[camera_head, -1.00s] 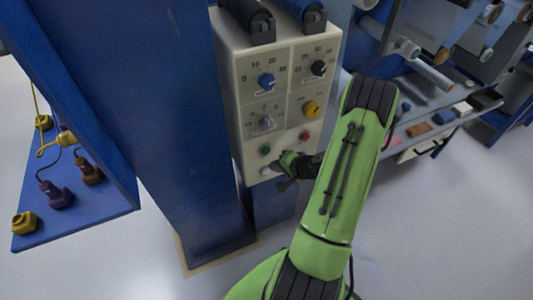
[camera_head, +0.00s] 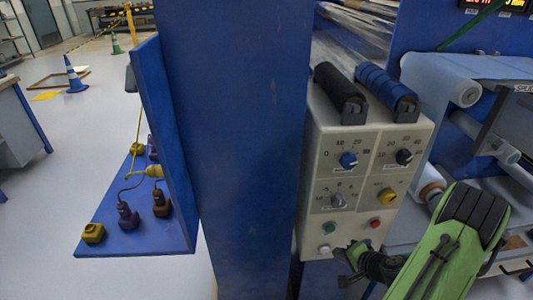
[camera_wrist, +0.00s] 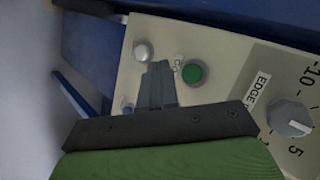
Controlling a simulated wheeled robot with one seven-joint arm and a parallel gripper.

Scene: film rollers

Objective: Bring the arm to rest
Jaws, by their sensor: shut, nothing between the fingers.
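My green arm reaches in from the lower right in the head view. My gripper (camera_head: 343,264) is in front of the lower edge of the beige control panel (camera_head: 314,210). In the wrist view my gripper (camera_wrist: 158,70) shows its dark fingers together with nothing between them. They lie in the picture between a pale button (camera_wrist: 142,52) and a green button (camera_wrist: 193,72). I cannot tell whether the fingertips touch the panel. A grey knob (camera_wrist: 289,118) is at the right of the wrist view.
Film rollers (camera_head: 445,80) are at the right. Open floor lies at the left.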

